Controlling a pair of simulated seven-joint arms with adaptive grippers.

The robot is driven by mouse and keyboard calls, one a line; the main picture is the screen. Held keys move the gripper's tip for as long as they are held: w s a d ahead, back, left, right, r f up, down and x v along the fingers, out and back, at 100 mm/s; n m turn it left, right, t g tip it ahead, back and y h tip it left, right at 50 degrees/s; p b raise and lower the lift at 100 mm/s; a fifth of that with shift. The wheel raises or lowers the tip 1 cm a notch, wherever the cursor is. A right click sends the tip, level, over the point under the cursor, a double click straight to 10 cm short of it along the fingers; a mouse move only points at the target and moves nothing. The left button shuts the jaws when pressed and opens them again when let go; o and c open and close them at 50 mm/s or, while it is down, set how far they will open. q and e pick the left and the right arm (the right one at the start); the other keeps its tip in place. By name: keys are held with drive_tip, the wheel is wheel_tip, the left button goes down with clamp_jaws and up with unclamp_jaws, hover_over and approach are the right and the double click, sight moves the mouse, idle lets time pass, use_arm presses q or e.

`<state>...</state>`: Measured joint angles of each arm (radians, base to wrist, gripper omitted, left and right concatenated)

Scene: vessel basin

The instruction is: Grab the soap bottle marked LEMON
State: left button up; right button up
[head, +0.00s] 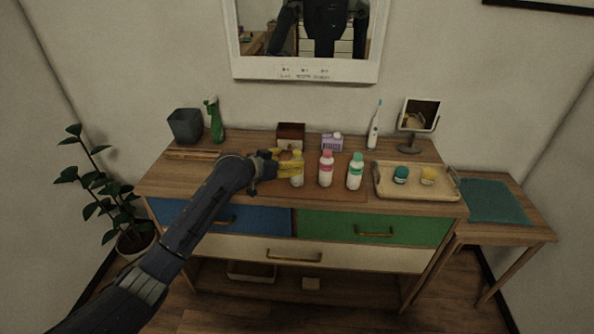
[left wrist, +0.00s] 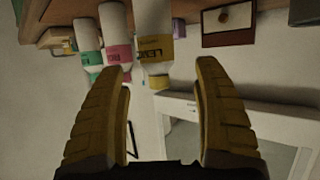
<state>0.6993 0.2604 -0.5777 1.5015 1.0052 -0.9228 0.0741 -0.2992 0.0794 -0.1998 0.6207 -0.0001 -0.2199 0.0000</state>
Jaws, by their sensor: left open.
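The LEMON bottle (head: 297,177) is white with a yellow cap and stands upright on the dresser, leftmost of three bottles. In the left wrist view, which is upside down, the LEMON bottle (left wrist: 154,45) shows a yellow label with partly readable letters. My left gripper (head: 290,164) has yellow fingers and is right at this bottle in the head view, partly covering it. In the left wrist view the left gripper (left wrist: 163,78) is open, with the bottle's cap end showing between its fingertips. I cannot tell whether they touch. My right gripper is not in view.
A pink-labelled bottle (head: 326,172) and a green-labelled bottle (head: 354,175) stand close to the right. Behind are a brown box (head: 291,133) and a purple package (head: 332,141). A wooden tray (head: 415,192) lies further right. A green spray bottle (head: 215,122) stands back left.

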use_arm(q)
drive_tip(key=x, duration=0.3)
drive_tip(key=shift+d, duration=0.2)
drive_tip(key=shift+x, duration=0.85)
drive_tip(key=c, duration=1.4)
